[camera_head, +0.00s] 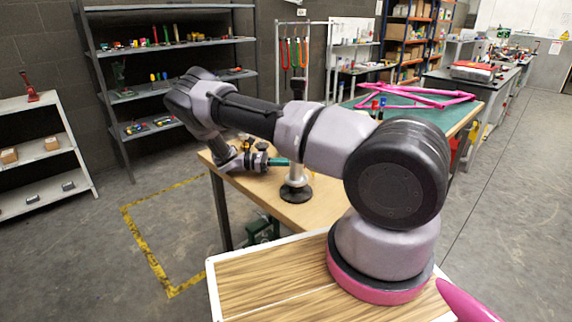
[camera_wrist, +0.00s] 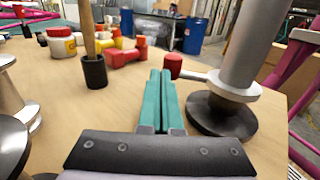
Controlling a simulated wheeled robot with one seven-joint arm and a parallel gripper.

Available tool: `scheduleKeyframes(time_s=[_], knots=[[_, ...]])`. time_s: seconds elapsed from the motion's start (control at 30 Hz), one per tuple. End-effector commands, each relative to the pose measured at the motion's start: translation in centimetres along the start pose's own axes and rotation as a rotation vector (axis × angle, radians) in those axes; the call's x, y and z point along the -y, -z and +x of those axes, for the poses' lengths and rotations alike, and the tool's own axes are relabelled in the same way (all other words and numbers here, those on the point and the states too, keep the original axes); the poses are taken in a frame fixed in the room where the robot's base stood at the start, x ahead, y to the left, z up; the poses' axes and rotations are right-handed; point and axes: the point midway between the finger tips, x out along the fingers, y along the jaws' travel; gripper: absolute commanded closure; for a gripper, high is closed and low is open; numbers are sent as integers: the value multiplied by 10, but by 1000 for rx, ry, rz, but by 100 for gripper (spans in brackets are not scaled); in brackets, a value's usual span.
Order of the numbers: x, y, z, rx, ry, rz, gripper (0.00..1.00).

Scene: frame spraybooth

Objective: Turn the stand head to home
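A work stand with a silver post (camera_head: 296,174) and round black base stands on the wooden table. Its upper part is mostly hidden behind my arm; a dark piece (camera_head: 298,87) shows above the arm, but I cannot tell whether it is the stand head. In the wrist view the post (camera_wrist: 246,45) rises at the right, its top out of frame. A pale lever with a red knob (camera_wrist: 173,66) sticks out left from its collar. My gripper (camera_wrist: 160,76) has teal fingers side by side, shut and empty, tips just short of the knob. It also shows in the head view (camera_head: 279,161), left of the post.
A black cup with a wooden handle (camera_wrist: 94,70), red parts (camera_wrist: 124,56) and a white jar (camera_wrist: 61,43) stand on the table, left of the fingers. Other silver posts edge the left. A pink frame (camera_head: 415,95) lies on the green bench behind.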

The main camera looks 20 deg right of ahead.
Motion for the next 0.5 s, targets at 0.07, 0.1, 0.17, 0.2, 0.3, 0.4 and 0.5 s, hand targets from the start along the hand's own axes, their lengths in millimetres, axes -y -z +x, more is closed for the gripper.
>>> scheduleKeyframes(time_s=[0.07,0.1,0.17,0.2,0.3,0.4,0.5], knots=[[-1,0,4,0,0,0,100],[-1,0,6,0,0,-1,100],[-2,0,9,0,0,-1,100],[-2,0,11,0,0,-1,100],[-3,0,16,0,0,-1,100],[-3,0,22,0,1,-1,100],[-3,0,27,0,1,-1,100]])
